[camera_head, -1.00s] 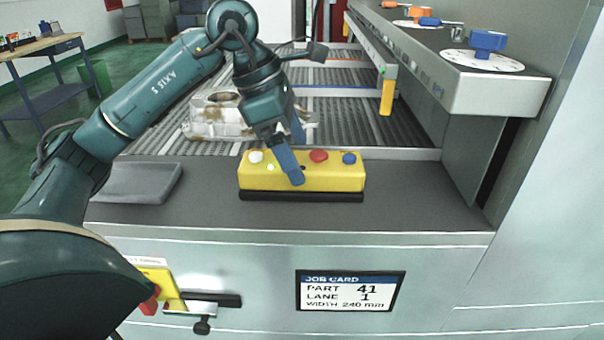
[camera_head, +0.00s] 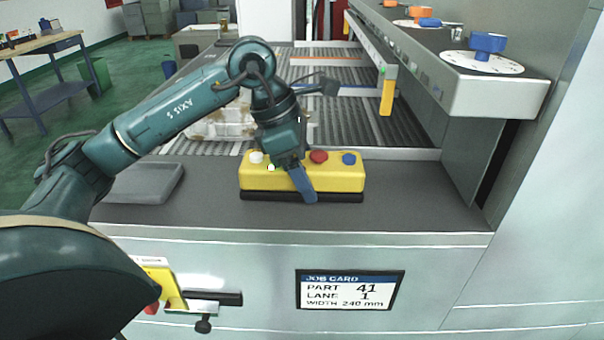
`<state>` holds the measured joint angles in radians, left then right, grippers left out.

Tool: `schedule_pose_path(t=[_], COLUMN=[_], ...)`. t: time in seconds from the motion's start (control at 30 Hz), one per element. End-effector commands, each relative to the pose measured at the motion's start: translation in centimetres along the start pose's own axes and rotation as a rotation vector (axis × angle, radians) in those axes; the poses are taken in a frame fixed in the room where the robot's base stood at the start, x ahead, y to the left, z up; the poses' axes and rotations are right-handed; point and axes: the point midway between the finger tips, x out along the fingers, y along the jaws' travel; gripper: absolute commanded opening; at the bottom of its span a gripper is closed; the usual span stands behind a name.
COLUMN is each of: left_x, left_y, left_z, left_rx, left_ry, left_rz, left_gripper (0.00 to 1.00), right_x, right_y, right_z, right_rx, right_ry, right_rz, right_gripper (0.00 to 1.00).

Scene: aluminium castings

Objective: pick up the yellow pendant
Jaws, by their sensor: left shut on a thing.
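The yellow pendant (camera_head: 342,180) is a long yellow box with white, green, red and blue buttons on top and a black base. It lies in a black holder or on a black strip on the dark grey ledge. My left gripper (camera_head: 303,180) reaches down over its middle and is shut on it. One blue finger lies against the front face, and the other finger is hidden behind the wrist and the pendant. I cannot tell whether the pendant is lifted off the ledge. My right gripper is out of view.
A grey tray (camera_head: 146,183) lies on the ledge at left. Behind my arm a pale casting (camera_head: 215,125) rests on the roller conveyor (camera_head: 365,122). A shelf with blue and orange knobs (camera_head: 487,43) overhangs at right. A job card (camera_head: 350,290) is on the front panel.

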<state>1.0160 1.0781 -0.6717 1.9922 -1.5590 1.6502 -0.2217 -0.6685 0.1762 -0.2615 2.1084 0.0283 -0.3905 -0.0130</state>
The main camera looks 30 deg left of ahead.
Motion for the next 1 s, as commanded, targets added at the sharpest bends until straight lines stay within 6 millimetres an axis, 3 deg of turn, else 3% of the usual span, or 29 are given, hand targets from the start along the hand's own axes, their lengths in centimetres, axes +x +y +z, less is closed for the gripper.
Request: schedule_pose_path(t=[0.4, 0.67, 1.0], left_x=[-0.1, -0.4, -5.9], left_y=[0.0, 0.0, 0.0], left_z=[0.1, 0.2, 2.6], left_rx=[0.001, 0.001, 0.003], left_ry=[-0.003, -0.004, -0.008], left_rz=[0.002, 0.002, 0.004], left_gripper=[0.29, 0.29, 0.29], right_x=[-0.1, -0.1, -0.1], right_y=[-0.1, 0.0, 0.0], right_z=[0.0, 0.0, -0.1], right_rx=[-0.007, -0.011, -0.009], right_ry=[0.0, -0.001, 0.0], right_rz=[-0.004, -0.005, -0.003], right_gripper=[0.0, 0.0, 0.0])
